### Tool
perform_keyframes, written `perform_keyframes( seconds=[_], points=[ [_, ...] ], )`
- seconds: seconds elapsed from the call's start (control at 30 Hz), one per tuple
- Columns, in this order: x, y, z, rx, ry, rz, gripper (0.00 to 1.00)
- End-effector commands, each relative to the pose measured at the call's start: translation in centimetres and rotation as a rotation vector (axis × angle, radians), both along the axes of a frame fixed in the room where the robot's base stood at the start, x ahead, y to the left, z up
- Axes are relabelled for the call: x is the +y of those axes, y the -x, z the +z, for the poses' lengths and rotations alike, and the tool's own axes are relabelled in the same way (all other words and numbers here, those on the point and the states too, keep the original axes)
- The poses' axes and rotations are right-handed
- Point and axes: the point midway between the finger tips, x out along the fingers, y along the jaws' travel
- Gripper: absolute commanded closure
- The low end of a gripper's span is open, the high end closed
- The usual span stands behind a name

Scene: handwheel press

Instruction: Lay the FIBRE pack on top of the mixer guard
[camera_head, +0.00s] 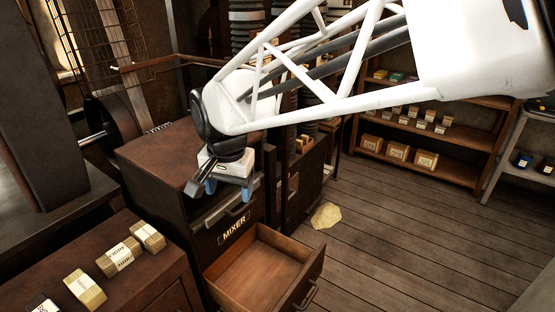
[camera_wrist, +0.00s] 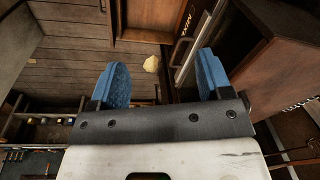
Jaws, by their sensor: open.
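A dark cabinet marked MIXER (camera_head: 235,230) stands left of centre in the head view, with a flat brown top (camera_head: 160,148) that looks bare. I cannot tell which part of it is the guard. Several wrapped packs lie on the low brown cabinet at lower left, among them one pack (camera_head: 119,257), another (camera_head: 149,237) and a third (camera_head: 85,289). Their labels are too small to read, so I cannot tell which is FIBRE. My gripper (camera_head: 228,190) hangs before the MIXER cabinet, above its drawer. In the wrist view its blue fingers (camera_wrist: 160,75) are apart, with nothing between them.
The empty drawer (camera_head: 262,268) below the MIXER label is pulled out; its edge also shows in the wrist view (camera_wrist: 145,34). A yellowish patch (camera_head: 326,215) lies on the plank floor. Shelves with boxes (camera_head: 455,172) stand at back right. A dark column (camera_head: 35,110) rises at left.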

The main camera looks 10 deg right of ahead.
Motion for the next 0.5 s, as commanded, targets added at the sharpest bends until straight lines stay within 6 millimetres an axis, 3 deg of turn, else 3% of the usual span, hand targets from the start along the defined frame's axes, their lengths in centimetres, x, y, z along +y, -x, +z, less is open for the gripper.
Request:
perform_keyframes(
  seconds=[0.03,0.2,0.5],
  points=[
    [-1.9,0.9,0.3,-0.010,0.001,0.015,0.28],
    [-6.9,4.0,0.6,-0.041,0.017,0.095,0.28],
    [-14.0,10.4,0.0,-0.090,0.059,0.236,0.28]
  ],
)
